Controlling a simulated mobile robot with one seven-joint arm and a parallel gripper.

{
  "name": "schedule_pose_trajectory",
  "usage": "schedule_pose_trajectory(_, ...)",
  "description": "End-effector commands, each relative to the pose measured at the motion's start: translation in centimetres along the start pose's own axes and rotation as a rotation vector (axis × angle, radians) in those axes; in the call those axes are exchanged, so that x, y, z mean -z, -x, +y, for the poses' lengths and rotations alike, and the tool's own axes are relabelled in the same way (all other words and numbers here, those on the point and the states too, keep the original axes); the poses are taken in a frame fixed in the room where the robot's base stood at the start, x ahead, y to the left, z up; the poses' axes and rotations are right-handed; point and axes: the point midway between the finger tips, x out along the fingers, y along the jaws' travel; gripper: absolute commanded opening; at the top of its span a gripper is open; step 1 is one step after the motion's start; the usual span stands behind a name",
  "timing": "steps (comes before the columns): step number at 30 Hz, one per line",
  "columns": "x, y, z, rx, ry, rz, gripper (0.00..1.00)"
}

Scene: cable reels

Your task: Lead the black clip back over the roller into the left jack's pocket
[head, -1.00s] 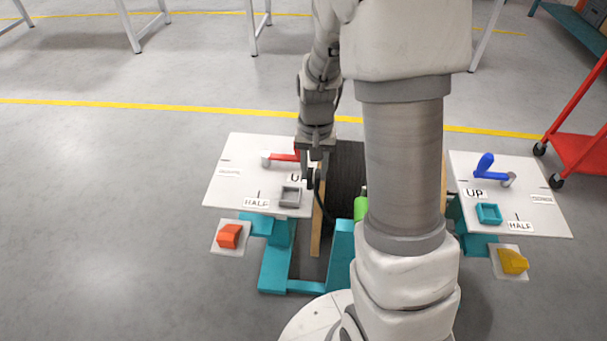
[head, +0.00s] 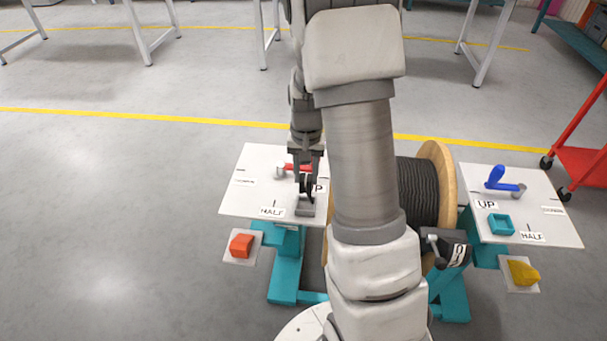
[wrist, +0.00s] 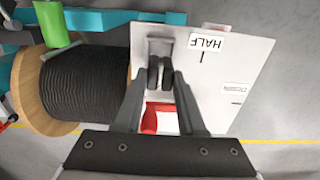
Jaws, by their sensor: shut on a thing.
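My gripper (head: 306,186) is shut on the black clip (wrist: 158,76), which shows dark between the fingertips in the wrist view. The clip is at the grey pocket (head: 305,208) on the left jack's white top (head: 250,190). In the wrist view the clip overlaps the near side of the pocket (wrist: 160,47); I cannot tell whether it is inside or just above. The green roller (wrist: 50,22) shows beside the reel (wrist: 88,82) in the wrist view; my arm hides it in the head view. I cannot make out the cable's path from clip to roller.
The left jack's red lever (head: 297,168) lies close behind my gripper. The reel (head: 418,190) stands between the jacks, partly behind my arm. The right jack (head: 540,205) has a blue lever (head: 496,178) and a teal pocket (head: 501,224). An orange block (head: 241,245) sits at front left.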

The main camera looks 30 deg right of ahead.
Motion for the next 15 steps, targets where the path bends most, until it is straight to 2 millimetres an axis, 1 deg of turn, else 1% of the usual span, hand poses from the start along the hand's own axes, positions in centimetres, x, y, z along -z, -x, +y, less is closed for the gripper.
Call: schedule_pose_trajectory(15,0.0,-3.4,0.0,0.000,0.001,-0.001,0.00)
